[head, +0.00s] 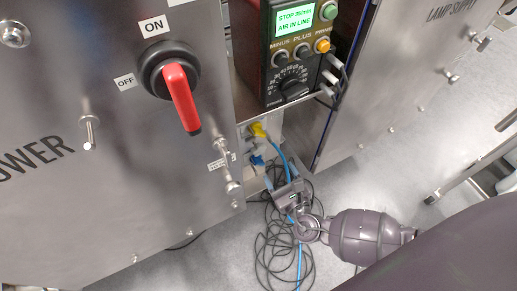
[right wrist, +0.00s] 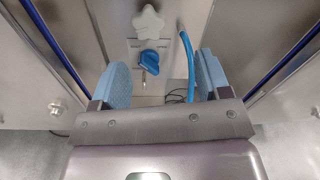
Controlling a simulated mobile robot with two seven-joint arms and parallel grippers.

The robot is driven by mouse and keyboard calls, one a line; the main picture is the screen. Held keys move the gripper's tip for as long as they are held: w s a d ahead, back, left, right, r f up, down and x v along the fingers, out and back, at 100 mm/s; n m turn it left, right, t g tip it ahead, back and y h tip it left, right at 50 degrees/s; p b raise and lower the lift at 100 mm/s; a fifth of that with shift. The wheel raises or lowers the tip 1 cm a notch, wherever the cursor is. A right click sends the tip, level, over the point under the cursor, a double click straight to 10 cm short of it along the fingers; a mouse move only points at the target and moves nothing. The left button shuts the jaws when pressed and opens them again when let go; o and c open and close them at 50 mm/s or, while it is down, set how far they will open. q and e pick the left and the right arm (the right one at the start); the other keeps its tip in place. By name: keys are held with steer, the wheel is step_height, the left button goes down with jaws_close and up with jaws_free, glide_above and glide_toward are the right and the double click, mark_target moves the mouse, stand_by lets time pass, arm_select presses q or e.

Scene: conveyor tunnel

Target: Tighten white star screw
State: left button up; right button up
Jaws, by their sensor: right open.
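The white star screw (right wrist: 147,22) is a pale star-shaped knob on the panel, near the top middle of the right wrist view. A blue knob (right wrist: 151,59) sits just below it. I cannot make out the star screw in the head view. My right gripper (head: 281,174) is open and empty in the gap between the cabinets. In the right wrist view, its two blue-padded fingers (right wrist: 163,80) stand apart below the star screw, one on each side of the blue knob, and do not touch either. My left gripper is not in view.
A blue hose (right wrist: 187,65) hangs beside the right finger. Steel cabinets stand on both sides: a power cabinet (head: 60,195) with a red switch handle (head: 181,97), and a lamp supply cabinet (head: 400,70). A pump unit (head: 293,50) sits between them. Loose black cables (head: 272,262) lie below.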

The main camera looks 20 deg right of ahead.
mark_target(261, 152)
steer(key=shift+n+y, duration=0.5)
steer(key=shift+n, duration=0.2)
steer(key=w, duration=0.3)
steer(key=w+a+f+b, duration=0.1)
steer(key=w, duration=0.2)
steer(key=w+b, duration=0.1)
steer(key=w, duration=0.2)
steer(key=shift+w+a+f, duration=0.1)
steer(key=shift+a+f, duration=0.05)
steer(key=shift+f, duration=0.05)
steer(key=shift+w+r, duration=0.1)
steer(key=shift+w, duration=0.7)
steer(key=c, duration=0.9)
